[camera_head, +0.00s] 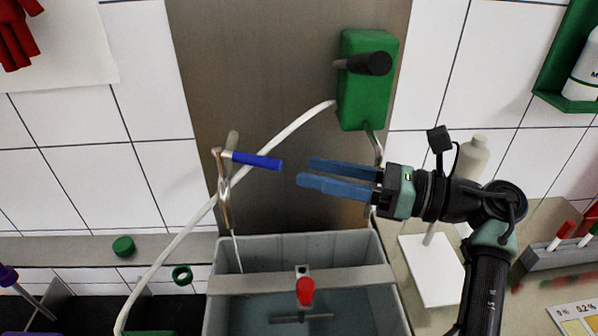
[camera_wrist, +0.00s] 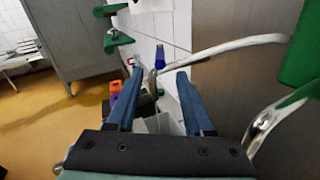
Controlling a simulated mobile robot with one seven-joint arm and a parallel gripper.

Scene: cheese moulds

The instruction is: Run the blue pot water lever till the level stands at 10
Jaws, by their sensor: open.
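The blue lever (camera_head: 257,160) sticks out to the right from a metal tap (camera_head: 224,185) on the steel wall panel. In the wrist view the blue lever (camera_wrist: 159,57) shows small, beyond and between my fingertips. My gripper (camera_head: 304,172) is open and empty, its blue fingers pointing left at the lever with a small gap. It also shows in the wrist view (camera_wrist: 158,74). A thin pale line, perhaps water, runs from the tap into the grey vat (camera_head: 222,250). Bluish liquid lies in the vat. I cannot read any level marks.
A bar with a red knob (camera_head: 305,291) crosses the vat. A green box (camera_head: 364,95) with a black handle hangs above my gripper. A white board (camera_head: 430,268) lies on the right counter.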

